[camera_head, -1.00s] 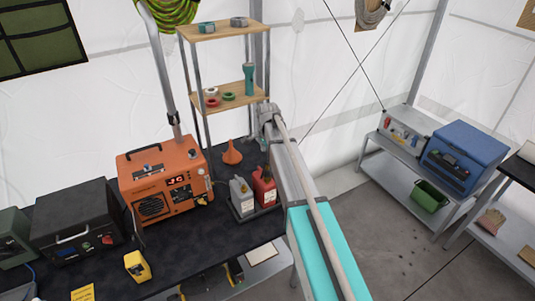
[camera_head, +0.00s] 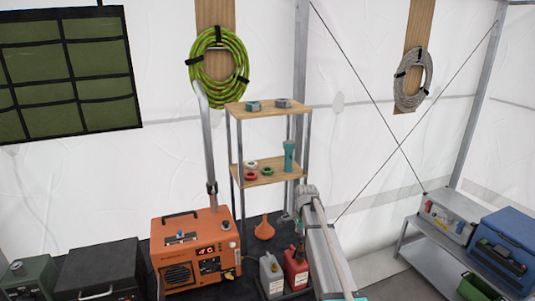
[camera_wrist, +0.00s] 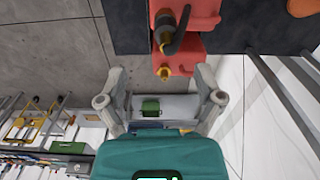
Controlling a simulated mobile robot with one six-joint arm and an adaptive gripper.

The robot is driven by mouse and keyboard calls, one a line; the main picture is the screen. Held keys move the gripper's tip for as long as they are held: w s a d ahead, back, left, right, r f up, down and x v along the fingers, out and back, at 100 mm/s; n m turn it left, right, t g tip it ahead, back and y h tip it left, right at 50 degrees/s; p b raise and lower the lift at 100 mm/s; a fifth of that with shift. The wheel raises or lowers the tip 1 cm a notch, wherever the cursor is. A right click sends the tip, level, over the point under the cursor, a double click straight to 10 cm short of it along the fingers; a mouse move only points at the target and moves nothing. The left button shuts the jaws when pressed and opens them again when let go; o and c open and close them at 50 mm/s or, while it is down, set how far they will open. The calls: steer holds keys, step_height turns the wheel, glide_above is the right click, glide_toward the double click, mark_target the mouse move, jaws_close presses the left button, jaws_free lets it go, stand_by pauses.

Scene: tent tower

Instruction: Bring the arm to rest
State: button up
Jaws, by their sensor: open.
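My arm (camera_head: 330,250) reaches up from the bottom of the head view, over the right end of the black table. Its far end is beside the red can (camera_head: 295,268) and the shelf rack. In the wrist view my gripper (camera_wrist: 160,80) shows two grey fingers spread wide, with nothing between them. I cannot judge the exact distance from the fingers to the can.
On the table are an orange generator (camera_head: 196,250), a grey can (camera_head: 271,276) and an orange funnel (camera_head: 264,229). The wooden shelf rack (camera_head: 268,107) stands behind, with tape rolls and a teal flashlight (camera_head: 289,156). A blue case (camera_head: 500,255) sits on the right-hand bench.

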steer(key=s+f+n+b, duration=0.4)
steer(key=s, duration=0.5)
steer(key=s+f+n+b, duration=0.4)
steer(key=s+n, duration=0.1)
steer(key=s, duration=0.5)
steer(key=s+f+n+b, duration=0.4)
steer(key=s, duration=0.5)
steer(key=shift+s+d+f+n, duration=0.2)
steer(key=shift+f+n, duration=0.1)
steer(key=shift+n, duration=0.1)
stand_by(1.0)
